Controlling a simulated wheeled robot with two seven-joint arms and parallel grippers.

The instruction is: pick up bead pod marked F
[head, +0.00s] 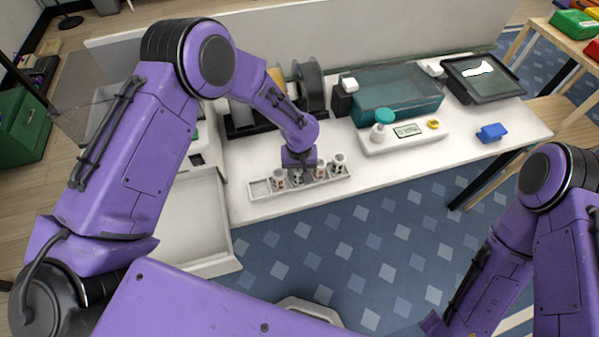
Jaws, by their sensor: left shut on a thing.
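A shallow white tray (258,190) with compartments lies along the front edge of the white counter. Several small white bead pods with dark and reddish marks stand in it: one at the left (279,181), one right of the middle (320,169) and one at the right (339,163). My left gripper (298,170) points down over the tray and is shut on another bead pod (298,179), between the left pod and the right-of-middle one. The letters are too small to read, so I cannot tell which is F.
Behind the tray stand dark spools (310,85). The counter's front right is mostly clear.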

